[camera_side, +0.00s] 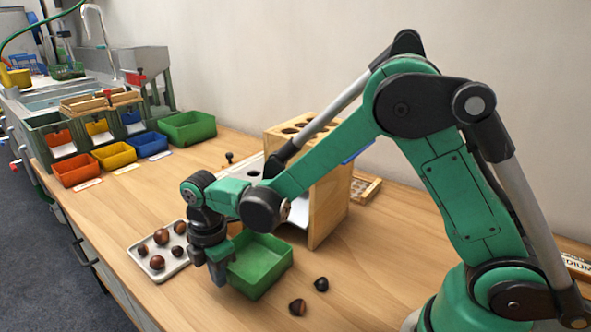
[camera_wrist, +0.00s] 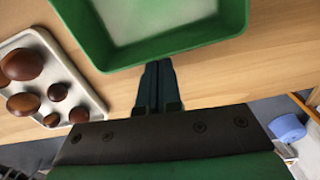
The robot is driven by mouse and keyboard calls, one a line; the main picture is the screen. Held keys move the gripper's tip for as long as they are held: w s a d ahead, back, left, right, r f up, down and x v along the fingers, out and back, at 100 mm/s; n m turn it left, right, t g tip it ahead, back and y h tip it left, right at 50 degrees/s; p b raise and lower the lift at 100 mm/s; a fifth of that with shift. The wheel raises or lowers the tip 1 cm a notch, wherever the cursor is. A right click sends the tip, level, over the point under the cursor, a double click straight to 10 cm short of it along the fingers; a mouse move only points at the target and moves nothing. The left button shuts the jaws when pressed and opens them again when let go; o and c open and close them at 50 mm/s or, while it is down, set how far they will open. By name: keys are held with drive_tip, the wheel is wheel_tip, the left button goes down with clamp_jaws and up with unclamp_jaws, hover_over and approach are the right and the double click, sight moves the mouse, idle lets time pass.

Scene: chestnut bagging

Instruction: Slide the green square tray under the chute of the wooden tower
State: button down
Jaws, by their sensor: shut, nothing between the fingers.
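The green square tray (camera_side: 262,262) is empty and sits on the wooden bench in front of the wooden tower (camera_side: 328,208). The tower has round holes in its top. A pale sloping surface, seemingly its chute (camera_side: 299,213), shows partly behind my arm. My gripper (camera_side: 219,282) points down at the tray's left side, low near the bench, with its fingers together and empty. In the wrist view the closed fingertips (camera_wrist: 157,66) meet the outer edge of the tray's wall (camera_wrist: 180,44); I cannot tell whether they touch it.
A white tray of several chestnuts (camera_side: 151,266) lies just left of my gripper. Two dark nuts (camera_side: 298,307) (camera_side: 321,284) lie right of the green tray. Red (camera_side: 77,170), yellow (camera_side: 114,156) and blue (camera_side: 147,145) bins and a larger green bin (camera_side: 188,128) stand farther back.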

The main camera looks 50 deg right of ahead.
sight(242, 275)
drive_tip(key=shift+d, duration=0.1)
drive_tip(key=d, duration=0.4)
drive_tip(key=shift+s+d, duration=0.25)
idle(0.3)
drive_tip(key=a, duration=0.3)
drive_tip(key=shift+w+a, duration=0.2)
drive_tip(key=shift+a, duration=0.2)
wheel_tip(242, 275, up, 9)
drive_tip(key=s+d+r+m+t, duration=0.2)
drive_tip(key=s+d+m+t, duration=0.5)
drive_tip(key=m, duration=0.9)
drive_tip(key=shift+s+d+r+m, duration=0.4)
drive_tip(key=shift+s+d, duration=0.4)
drive_tip(key=shift+s, duration=0.2)
